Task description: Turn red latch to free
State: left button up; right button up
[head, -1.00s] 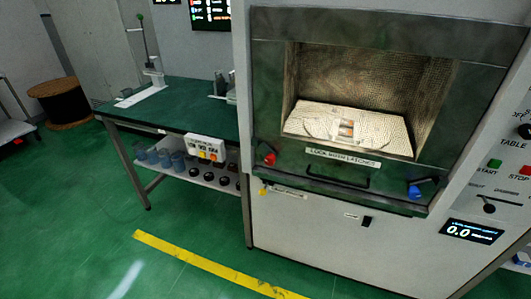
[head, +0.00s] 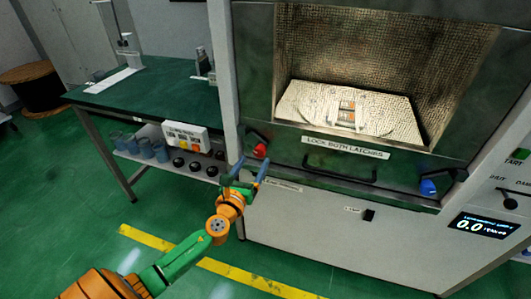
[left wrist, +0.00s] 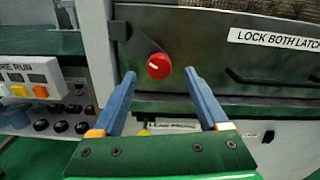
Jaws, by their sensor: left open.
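My left gripper (head: 250,167) is in front of and just below the latch. Its blue fingers (left wrist: 159,75) are spread, with the red knob between and beyond the tips, apart from both as far as I can see. The blue latch (head: 428,187) is at the lower right of the door. My right gripper does not show.
A "lock both latches" label (head: 345,147) and a dark handle (head: 340,172) are right of the red latch. The floor in front is open, with a yellow line (head: 200,262).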

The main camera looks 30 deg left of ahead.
aim_at(258, 154)
pick_arm(q)
jog(key=x, duration=0.4)
jog(key=shift+w+a+f+b, duration=0.1)
jog(key=shift+w+f+b, duration=0.1)
jog(key=shift+w+b, duration=0.15)
jog(key=shift+s, duration=0.1)
jog(key=shift+c, duration=0.3)
grip_shut()
